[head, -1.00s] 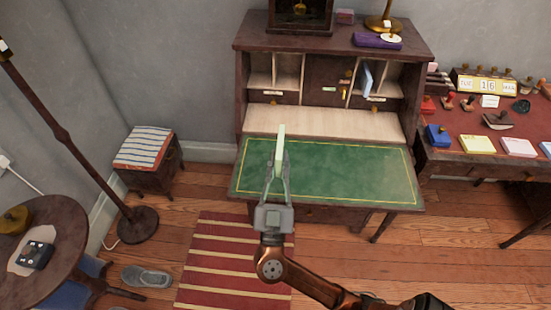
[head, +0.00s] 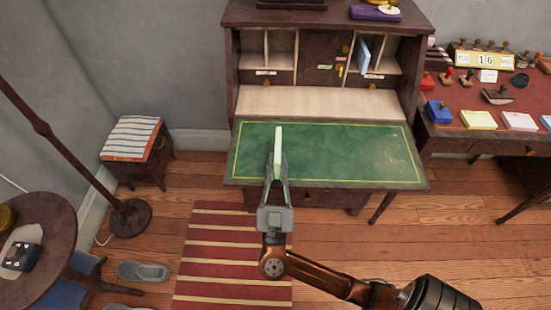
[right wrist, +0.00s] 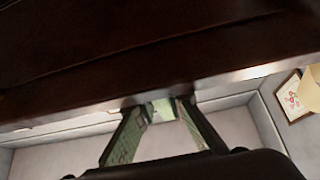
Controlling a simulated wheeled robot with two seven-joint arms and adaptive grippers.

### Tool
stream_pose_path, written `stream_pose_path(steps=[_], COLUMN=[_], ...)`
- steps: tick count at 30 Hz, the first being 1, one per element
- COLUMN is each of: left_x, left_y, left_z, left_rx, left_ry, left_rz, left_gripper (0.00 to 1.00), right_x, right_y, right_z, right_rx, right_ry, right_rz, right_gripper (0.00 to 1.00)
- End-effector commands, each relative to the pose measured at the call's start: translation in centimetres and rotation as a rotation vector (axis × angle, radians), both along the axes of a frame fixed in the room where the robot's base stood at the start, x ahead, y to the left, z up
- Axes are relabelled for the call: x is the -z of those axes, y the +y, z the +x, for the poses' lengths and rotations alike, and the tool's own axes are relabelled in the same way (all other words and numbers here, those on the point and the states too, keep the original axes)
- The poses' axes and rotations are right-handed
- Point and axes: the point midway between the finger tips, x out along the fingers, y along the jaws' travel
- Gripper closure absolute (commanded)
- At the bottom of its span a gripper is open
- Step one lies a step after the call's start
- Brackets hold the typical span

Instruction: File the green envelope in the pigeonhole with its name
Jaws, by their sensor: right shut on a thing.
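The pale green envelope (head: 278,146) stands on edge in the jaws of my right gripper (head: 277,178), which is shut on it. It shows above the green writing leaf of the desk, in front of the pigeonholes. In the right wrist view a small pale green piece of the envelope (right wrist: 162,108) shows between the fingers (right wrist: 160,130). The pigeonholes form a row at the back of the desk. The left pigeonholes (head: 281,50) look empty. Small labels (head: 266,72) sit below them, too small to read. My left gripper is not in view.
A blue envelope (head: 364,54) leans in a right pigeonhole. A dark door with a key (head: 339,70) lies between the two sides. The green leaf (head: 340,150) and pale shelf (head: 310,101) are clear. A side desk (head: 475,140) with stamps and pads stands right.

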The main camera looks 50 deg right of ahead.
Motion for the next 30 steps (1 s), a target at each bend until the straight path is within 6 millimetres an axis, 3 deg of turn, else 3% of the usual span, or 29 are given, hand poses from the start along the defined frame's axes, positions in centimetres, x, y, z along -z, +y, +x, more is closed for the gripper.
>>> stream_pose_path(steps=[10, 11, 19, 30], left_x=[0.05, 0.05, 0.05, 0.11], left_y=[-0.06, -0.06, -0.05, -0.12], left_z=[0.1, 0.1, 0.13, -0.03], left_rx=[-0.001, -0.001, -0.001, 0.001], left_ry=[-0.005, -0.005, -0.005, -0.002], left_rz=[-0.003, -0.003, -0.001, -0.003], left_gripper=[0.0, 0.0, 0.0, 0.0], right_x=[0.14, 0.14, 0.15, 0.58], right_y=[0.01, 0.0, 0.0, 0.42], right_z=[-0.02, -0.01, -0.01, -0.32], right_rx=[0.001, 0.001, 0.001, 0.0], right_ry=[0.0, 0.0, 0.001, 0.002], right_rz=[-0.001, -0.001, -0.001, -0.001], right_gripper=[1.0, 0.87, 0.69, 0.69])
